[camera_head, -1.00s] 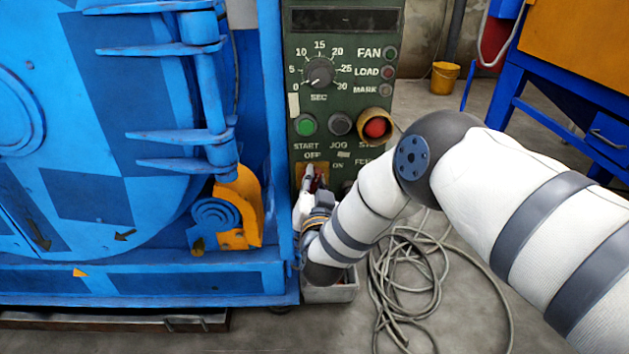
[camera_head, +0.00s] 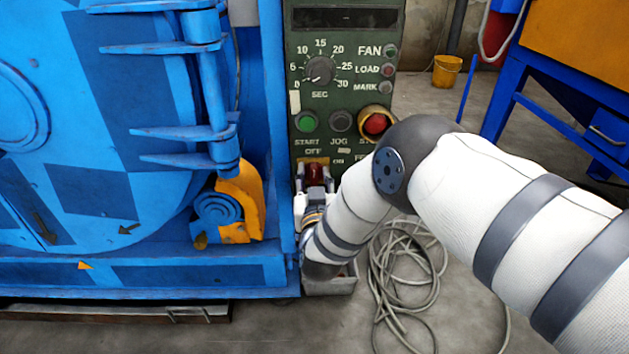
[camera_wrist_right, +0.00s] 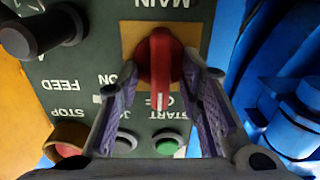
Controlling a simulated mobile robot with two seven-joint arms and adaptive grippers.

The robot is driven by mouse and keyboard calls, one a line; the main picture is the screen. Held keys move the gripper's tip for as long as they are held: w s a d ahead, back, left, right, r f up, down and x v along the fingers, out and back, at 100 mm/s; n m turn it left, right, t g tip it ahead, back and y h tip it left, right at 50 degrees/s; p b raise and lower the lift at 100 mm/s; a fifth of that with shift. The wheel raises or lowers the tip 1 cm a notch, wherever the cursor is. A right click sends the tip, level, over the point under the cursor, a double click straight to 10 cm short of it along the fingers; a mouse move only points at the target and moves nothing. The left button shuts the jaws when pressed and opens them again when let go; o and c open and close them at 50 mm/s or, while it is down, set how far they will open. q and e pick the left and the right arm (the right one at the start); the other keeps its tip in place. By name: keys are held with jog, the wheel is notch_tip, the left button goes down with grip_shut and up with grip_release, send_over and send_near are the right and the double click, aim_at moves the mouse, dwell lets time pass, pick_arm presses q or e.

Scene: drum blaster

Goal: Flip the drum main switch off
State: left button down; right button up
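The main switch is a red knob (camera_wrist_right: 160,60) on a yellow plate (camera_wrist_right: 130,38) low on the green panel. It also shows in the head view (camera_head: 315,175). The panel appears upside down in the right wrist view. The knob's white mark lies beside the partly covered OFF label; ON is to its left there. My right gripper (camera_wrist_right: 160,72) is open, with one finger on each side of the knob; its fingers look apart from the narrow handle, though contact at the base is hard to tell. My left gripper is not in view.
The green panel (camera_head: 345,75) carries a dial, buttons and a red stop button (camera_head: 375,123) above the switch. The blue drum machine (camera_head: 120,255) stands close on the left. Loose grey cable (camera_head: 400,285) lies on the floor right of the panel.

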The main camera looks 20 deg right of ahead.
jog(key=v, duration=1.2)
jog(key=shift+w, duration=0.1)
